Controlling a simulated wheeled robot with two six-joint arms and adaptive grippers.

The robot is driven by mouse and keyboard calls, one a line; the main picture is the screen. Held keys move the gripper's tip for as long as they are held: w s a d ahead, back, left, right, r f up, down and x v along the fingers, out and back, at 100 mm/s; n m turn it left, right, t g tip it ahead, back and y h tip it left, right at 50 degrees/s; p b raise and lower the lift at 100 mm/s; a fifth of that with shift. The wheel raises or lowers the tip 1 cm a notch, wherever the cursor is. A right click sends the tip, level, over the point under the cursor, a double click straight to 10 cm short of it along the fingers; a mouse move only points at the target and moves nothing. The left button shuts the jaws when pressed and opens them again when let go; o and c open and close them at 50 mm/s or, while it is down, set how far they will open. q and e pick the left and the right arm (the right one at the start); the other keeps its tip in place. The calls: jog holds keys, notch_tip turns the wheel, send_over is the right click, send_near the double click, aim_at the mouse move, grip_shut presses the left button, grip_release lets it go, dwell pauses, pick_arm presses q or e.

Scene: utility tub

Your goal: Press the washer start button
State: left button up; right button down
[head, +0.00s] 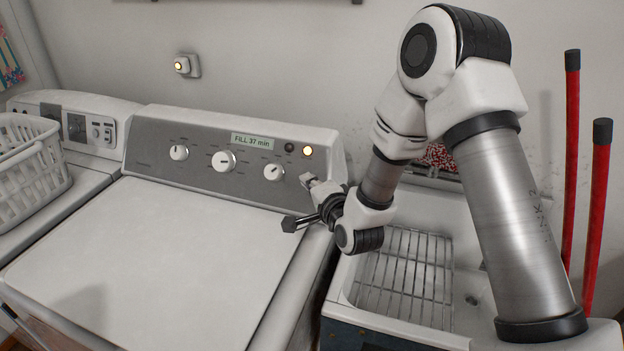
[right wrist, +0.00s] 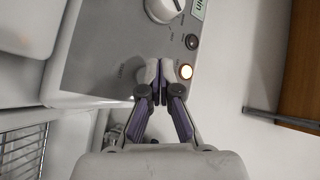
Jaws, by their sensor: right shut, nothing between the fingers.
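The washer (head: 160,230) has a grey control panel with a display (head: 251,141) that reads "FILL 37 min". At the panel's right end are a dark round button (head: 289,147) and a glowing round button (head: 308,150). Both also show in the right wrist view, the dark one (right wrist: 192,41) above the glowing one (right wrist: 186,71).
Several white knobs (head: 223,161) line the panel. A second machine (head: 75,112) with a white basket (head: 28,160) stands at left. The washer lid is clear.

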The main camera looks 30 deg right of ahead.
jog(key=s+a+r, duration=0.2)
jog(key=a, duration=0.1)
jog(key=shift+s+a+r, duration=0.15)
jog(key=shift+s+r, duration=0.1)
jog(key=shift+s, duration=0.15)
jog(key=shift+f, duration=0.1)
dwell(0.7)
